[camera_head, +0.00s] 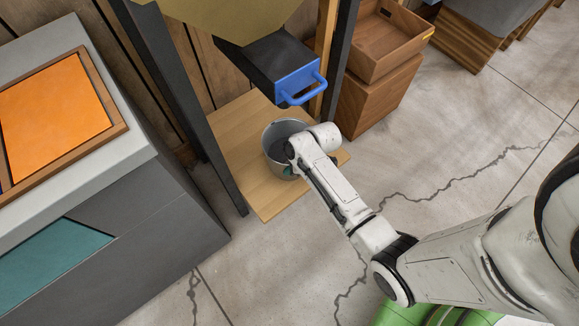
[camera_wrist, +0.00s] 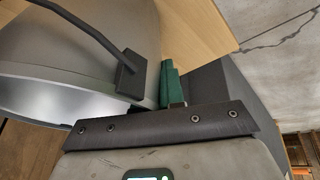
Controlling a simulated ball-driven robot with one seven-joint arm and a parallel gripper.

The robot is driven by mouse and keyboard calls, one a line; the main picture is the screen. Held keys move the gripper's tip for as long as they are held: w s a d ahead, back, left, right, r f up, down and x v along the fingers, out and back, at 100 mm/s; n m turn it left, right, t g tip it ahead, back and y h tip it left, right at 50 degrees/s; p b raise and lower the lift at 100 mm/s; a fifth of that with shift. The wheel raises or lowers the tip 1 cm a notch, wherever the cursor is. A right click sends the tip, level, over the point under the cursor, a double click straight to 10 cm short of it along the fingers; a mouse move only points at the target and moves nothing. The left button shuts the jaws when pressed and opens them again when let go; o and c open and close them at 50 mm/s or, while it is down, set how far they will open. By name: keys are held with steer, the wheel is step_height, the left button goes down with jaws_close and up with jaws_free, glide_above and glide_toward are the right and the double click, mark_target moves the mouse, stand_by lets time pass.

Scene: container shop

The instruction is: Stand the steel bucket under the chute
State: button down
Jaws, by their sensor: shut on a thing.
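The steel bucket (camera_head: 272,133) is grey, open at the top and looks upright in the head view. It is over the wooden board between the dark posts; whether its base touches the board is hidden. The chute (camera_head: 280,65) is a dark box with a blue front and handle, above and just behind the bucket in the picture. My gripper (camera_head: 288,170) is shut on the bucket's near right wall. In the wrist view the bucket (camera_wrist: 60,75) fills the left, with its dark handle and bracket, beside a green fingertip (camera_wrist: 169,84). The other finger is hidden.
The wooden board (camera_head: 235,125) has bare room left of the bucket. A dark post (camera_head: 190,100) stands to the left, and a grey counter (camera_head: 140,215) with an orange panel beyond it. Wooden crates (camera_head: 375,95) stand at the right. The cracked floor (camera_head: 450,130) is clear there.

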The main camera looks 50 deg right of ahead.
steer(key=c, duration=1.2)
jaws_free()
steer(key=shift+f, duration=0.1)
steer(key=shift+c, duration=0.2)
steer(key=p+v, duration=0.4)
steer(key=v, duration=0.8)
steer(key=s+a+r+m+g+h, duration=0.1)
steer(key=s+a+r+m, duration=0.3)
steer(key=s, duration=0.2)
steer(key=s+a+r+m+g+h, duration=0.1)
steer(key=s+a+r+m+g, duration=0.1)
steer(key=s+a+r+m, duration=0.1)
steer(key=s+a+m, duration=0.1)
steer(key=s+a, duration=0.1)
steer(key=shift+s+a+r, duration=0.2)
steer(key=shift+s+r, duration=0.2)
